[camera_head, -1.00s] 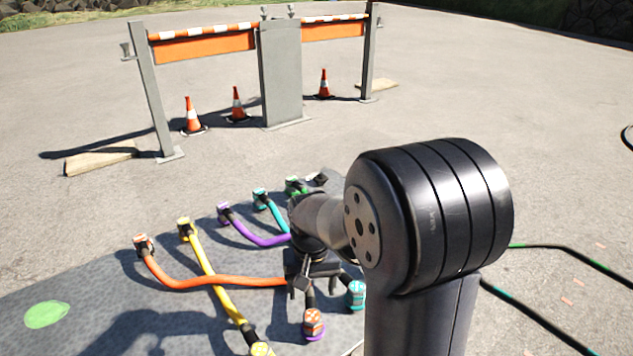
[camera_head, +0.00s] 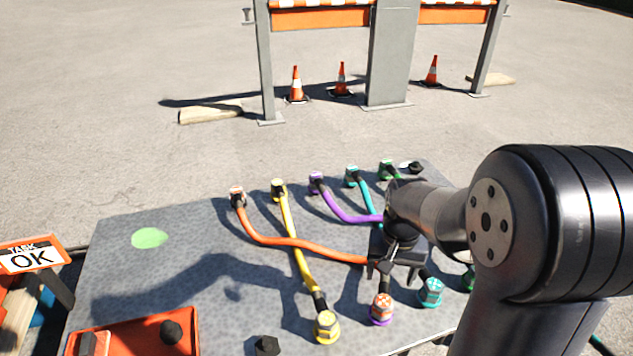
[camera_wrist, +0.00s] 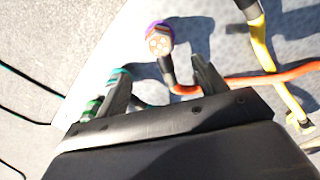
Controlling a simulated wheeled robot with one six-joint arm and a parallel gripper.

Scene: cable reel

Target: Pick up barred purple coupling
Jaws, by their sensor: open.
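A purple coupling (camera_head: 317,182) stands on the far side of the grey mat, at the end of a purple cable (camera_head: 350,215) that runs behind my gripper. Its markings are too small to tell bars. A coupling with an orange patterned face and a purple lower part (camera_head: 381,309) stands at the near side. It also shows in the wrist view (camera_wrist: 159,38), just beyond the fingers. My gripper (camera_head: 392,275) is open and empty above the mat, near this coupling and right of the orange cable (camera_head: 290,242). It also shows in the wrist view (camera_wrist: 160,68).
Yellow (camera_head: 326,327), teal (camera_head: 430,292) and green (camera_head: 387,170) couplings stand nearby. The yellow and orange cables cross. An orange tray (camera_head: 135,335) lies at the near left, beside an OK sign (camera_head: 30,256). The mat's left part is mostly clear, with a green spot (camera_head: 149,238).

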